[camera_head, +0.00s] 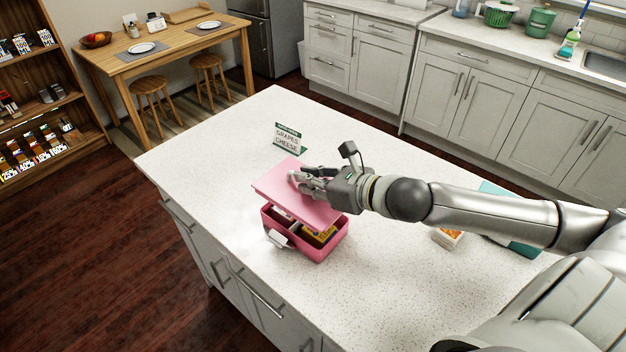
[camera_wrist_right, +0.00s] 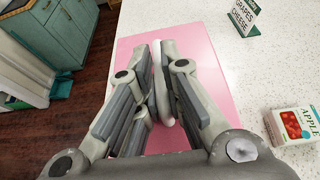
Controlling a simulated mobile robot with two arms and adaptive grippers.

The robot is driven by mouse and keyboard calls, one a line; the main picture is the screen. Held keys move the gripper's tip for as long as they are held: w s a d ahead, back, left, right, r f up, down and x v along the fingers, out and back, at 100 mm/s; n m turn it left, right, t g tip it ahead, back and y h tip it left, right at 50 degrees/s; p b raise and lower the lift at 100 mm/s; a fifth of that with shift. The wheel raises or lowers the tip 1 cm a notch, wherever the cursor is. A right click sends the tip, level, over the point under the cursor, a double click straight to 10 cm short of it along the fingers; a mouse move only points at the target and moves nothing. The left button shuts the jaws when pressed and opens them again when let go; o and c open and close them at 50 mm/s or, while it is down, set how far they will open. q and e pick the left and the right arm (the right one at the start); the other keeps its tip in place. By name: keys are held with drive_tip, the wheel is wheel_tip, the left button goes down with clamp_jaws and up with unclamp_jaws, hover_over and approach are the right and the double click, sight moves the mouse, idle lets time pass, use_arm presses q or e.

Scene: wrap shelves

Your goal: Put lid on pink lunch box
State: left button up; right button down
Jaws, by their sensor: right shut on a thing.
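The pink lunch box (camera_head: 322,246) stands open-topped on the white island counter. Dark compartments and a yellow item show inside it, and a pale latch (camera_head: 278,239) hangs on its near side. The pink lid (camera_head: 277,182) is above the box, tilted and offset toward the back left, so the front right of the box interior shows. My right gripper (camera_head: 304,180) is shut on the lid from above. In the right wrist view the closed fingers (camera_wrist_right: 160,85) lie over the pink lid (camera_wrist_right: 205,60). I cannot tell whether the lid touches the box rim. My left gripper is not in view.
A small sign reading grapes and cheese (camera_head: 288,138) stands behind the box. A small carton (camera_head: 447,238) and a teal item (camera_head: 512,247) lie to the right, near my arm. The apple carton also shows in the wrist view (camera_wrist_right: 293,126). The counter's left part is clear.

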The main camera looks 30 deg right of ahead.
sight(310, 199)
drive_tip(key=shift+w, duration=0.1)
drive_tip(key=shift+f, duration=0.2)
wheel_tip(310, 199, down, 3)
drive_tip(key=shift+f+b, duration=0.15)
drive_tip(key=shift+b, duration=1.05)
drive_tip(key=shift+f+b, duration=0.7)
drive_tip(key=shift+f, duration=0.35)
drive_tip(key=shift+p, duration=0.55)
drive_tip(key=shift+f+b, duration=0.85)
drive_tip(key=shift+f, duration=0.35)
drive_tip(key=c, duration=1.5)
unclamp_jaws()
